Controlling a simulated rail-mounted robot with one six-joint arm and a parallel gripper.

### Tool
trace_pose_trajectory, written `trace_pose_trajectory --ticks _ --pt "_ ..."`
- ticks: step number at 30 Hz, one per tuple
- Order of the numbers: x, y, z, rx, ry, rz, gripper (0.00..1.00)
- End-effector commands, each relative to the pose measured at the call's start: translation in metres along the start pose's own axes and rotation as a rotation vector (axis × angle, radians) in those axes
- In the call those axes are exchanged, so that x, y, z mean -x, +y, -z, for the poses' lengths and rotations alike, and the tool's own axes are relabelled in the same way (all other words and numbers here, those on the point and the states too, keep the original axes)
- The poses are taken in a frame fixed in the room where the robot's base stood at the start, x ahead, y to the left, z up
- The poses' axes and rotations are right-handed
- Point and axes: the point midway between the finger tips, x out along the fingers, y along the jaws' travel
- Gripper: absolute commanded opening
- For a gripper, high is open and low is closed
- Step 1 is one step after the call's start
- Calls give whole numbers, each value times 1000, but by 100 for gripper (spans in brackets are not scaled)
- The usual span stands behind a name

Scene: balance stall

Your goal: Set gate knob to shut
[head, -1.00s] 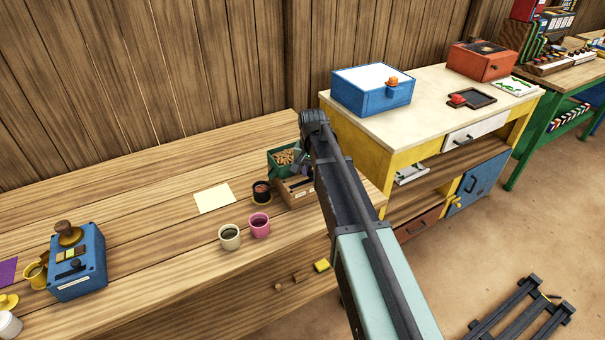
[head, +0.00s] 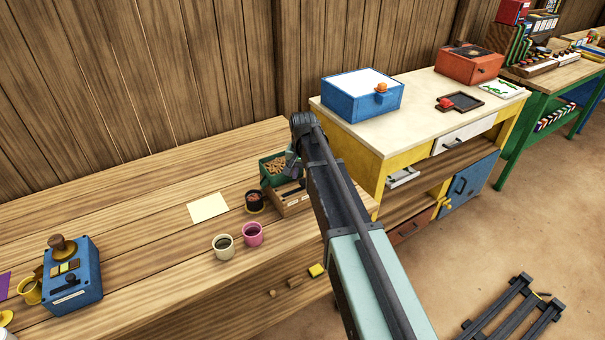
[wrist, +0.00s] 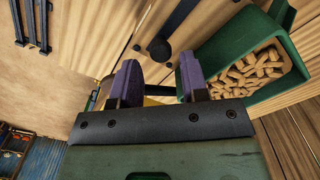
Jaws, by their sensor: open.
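A green bin (head: 272,168) of tan pellets stands at the right end of the wooden counter, beside a small wooden box (head: 297,205). The bin also shows large at the right of the wrist view (wrist: 262,27). A dark round knob (wrist: 159,49) shows on wood left of the bin, near a dark bar; it may be the gate knob, but its setting cannot be read. My gripper (wrist: 157,80) is open and empty, its purple fingers apart, with the knob beyond the gap between them. In the head view my arm hides part of this area.
A blue device (head: 75,275) with a brown knob is farther left. A yellow cabinet (head: 372,166) carries a blue box (head: 350,105).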

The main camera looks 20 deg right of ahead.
Motion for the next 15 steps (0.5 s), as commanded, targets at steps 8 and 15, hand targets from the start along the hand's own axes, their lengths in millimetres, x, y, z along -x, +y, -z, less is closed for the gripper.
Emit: trace_pose_trajectory --ticks 8,15 --pt "59 -1 1 1 0 -2 49" --pt "58 -2 1 2 1 -1 49"
